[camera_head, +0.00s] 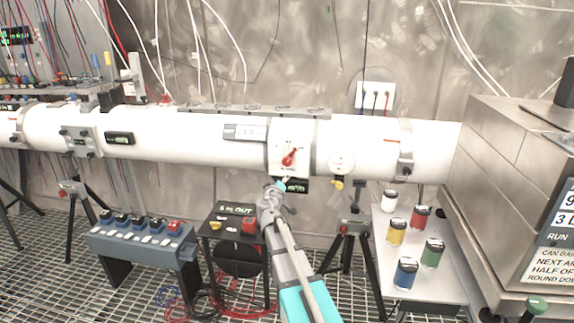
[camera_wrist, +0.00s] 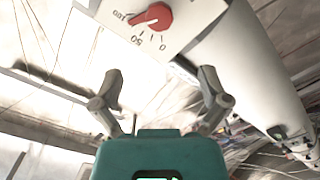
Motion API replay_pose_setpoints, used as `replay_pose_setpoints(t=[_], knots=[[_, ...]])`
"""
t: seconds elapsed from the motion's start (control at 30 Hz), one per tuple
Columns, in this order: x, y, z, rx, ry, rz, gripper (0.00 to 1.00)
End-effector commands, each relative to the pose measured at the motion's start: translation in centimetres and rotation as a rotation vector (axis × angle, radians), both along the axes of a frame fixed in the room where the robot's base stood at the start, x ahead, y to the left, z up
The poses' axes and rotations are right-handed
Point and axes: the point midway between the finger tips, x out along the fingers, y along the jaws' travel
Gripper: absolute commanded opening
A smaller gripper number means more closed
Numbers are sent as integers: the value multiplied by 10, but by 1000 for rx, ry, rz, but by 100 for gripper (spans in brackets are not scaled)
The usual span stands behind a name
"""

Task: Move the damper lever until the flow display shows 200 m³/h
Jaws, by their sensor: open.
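The red damper lever (camera_head: 288,160) sits on a white plate on the front of the long white duct (camera_head: 200,140). In the wrist view the red lever (camera_wrist: 155,16) is at the top, beside a scale marked 0, 50 and 100; its narrow end seems to point toward the 100 side. My gripper (camera_head: 281,185) is just below the lever in the head view. In the wrist view my gripper (camera_wrist: 163,88) is open and empty, apart from the lever. A small dark display (camera_head: 296,186) is partly behind my gripper, and a grey display (camera_head: 245,132) is left of the plate; neither reads clearly.
A control box with several buttons (camera_head: 140,238) and a black stand with a red button (camera_head: 249,225) are at lower left. Several coloured cans stand on a light table (camera_head: 440,275) at right, beside a metal cabinet (camera_head: 510,160). A tripod (camera_head: 350,228) supports the duct.

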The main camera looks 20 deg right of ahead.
Motion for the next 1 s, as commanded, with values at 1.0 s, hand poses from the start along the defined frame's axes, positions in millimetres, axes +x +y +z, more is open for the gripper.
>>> replay_pose_setpoints(t=[1.0], knots=[[71,-47,0,1,1,-3,95]])
